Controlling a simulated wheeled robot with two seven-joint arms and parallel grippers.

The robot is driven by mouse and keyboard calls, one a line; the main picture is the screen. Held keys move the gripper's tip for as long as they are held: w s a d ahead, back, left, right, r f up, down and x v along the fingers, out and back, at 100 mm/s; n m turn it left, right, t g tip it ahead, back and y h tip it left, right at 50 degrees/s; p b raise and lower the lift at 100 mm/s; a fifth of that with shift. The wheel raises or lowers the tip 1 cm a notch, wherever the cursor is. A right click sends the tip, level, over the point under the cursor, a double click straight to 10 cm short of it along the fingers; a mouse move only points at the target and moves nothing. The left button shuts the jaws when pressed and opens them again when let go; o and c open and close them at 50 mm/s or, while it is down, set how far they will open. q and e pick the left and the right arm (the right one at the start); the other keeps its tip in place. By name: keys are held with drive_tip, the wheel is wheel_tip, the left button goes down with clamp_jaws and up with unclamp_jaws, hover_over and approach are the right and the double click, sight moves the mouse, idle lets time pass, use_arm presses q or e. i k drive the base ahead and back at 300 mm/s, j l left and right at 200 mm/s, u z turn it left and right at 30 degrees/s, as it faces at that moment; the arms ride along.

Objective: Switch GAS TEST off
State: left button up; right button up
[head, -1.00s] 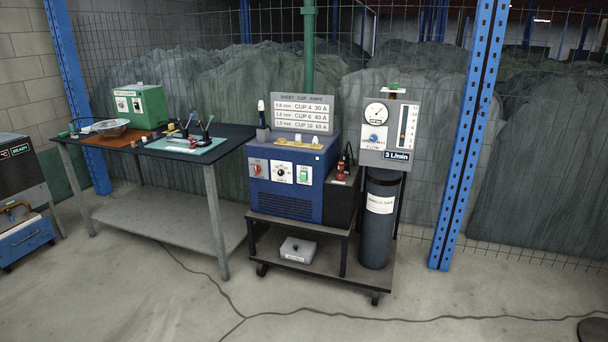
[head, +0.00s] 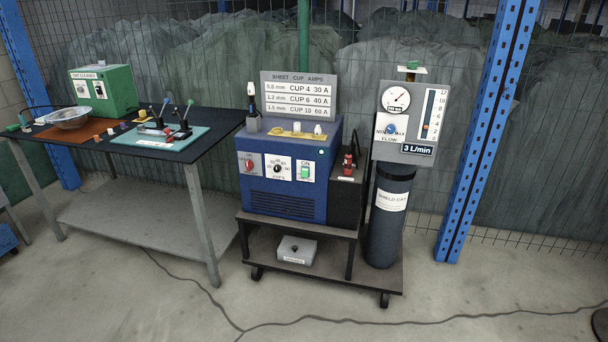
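The blue welding unit (head: 290,200) stands on a wheeled cart. Its front has a red control (head: 250,166) at left, an AMPS dial (head: 277,169) in the middle and a green switch (head: 306,172) labelled ON at right. I cannot read a GAS TEST label on any control. The grey gas panel (head: 410,122) has a round gauge (head: 396,98), a blue FLOW knob (head: 391,129), a flow tube and a display reading 3 L/min. It sits above the dark SHIELD GAS cylinder (head: 388,228). Neither of my grippers is in view.
A dark workbench (head: 215,131) at left holds a green box (head: 104,91), a bowl (head: 68,118) and small tools on a teal mat. A grey pedal-like box (head: 297,250) lies on the cart's lower shelf. A blue post (head: 487,130) stands right. Floor in front is mostly clear, with a cable.

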sight(305, 170)
drive_tip(key=i+j+u, duration=0.3)
drive_tip(key=i, duration=0.65)
drive_tip(key=i+j+u, duration=0.1)
drive_tip(key=i+u, duration=0.15)
drive_tip(key=i, duration=0.75)
